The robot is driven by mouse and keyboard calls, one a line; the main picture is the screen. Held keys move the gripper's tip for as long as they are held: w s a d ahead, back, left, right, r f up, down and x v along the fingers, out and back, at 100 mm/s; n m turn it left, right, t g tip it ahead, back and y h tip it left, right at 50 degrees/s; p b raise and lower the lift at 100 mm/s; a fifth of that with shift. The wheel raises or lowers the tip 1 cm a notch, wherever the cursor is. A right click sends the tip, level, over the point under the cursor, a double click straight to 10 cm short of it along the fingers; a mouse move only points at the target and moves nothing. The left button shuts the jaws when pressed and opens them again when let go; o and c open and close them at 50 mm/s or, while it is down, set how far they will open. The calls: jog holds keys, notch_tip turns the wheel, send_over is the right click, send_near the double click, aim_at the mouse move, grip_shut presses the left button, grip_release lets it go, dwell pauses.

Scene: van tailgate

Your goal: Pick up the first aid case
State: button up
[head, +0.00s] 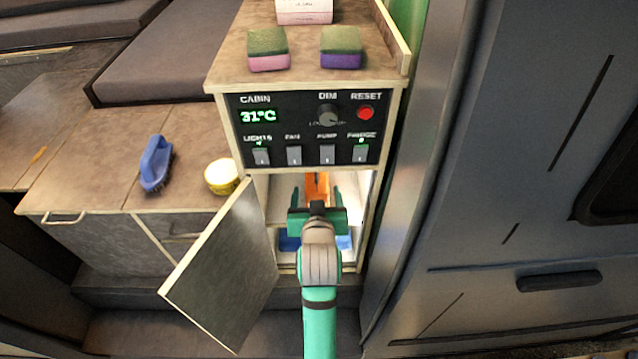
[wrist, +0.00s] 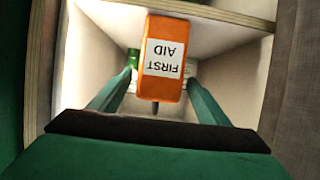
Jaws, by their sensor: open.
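The first aid case is an orange box (wrist: 162,90) with a white label reading FIRST AID, upside down in the wrist view. It stands inside the open cabinet compartment, and a strip of it (head: 316,186) shows in the head view above my wrist. My gripper (wrist: 155,98) is open, with one green finger on each side of the case's near end. It also shows in the head view (head: 318,192), reaching into the compartment. There seems to be a gap between each finger and the case.
The cabinet door (head: 228,262) hangs open on the left. Something blue (head: 343,242) lies low in the compartment. A control panel (head: 305,128) is above the opening, with two sponges (head: 267,48) on top. A blue brush (head: 156,163) and yellow tin (head: 221,176) sit on the left counter.

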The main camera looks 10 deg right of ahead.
jog(key=shift+x, duration=3.45)
jog(key=shift+d+f, duration=0.1)
jog(key=c, duration=1.5)
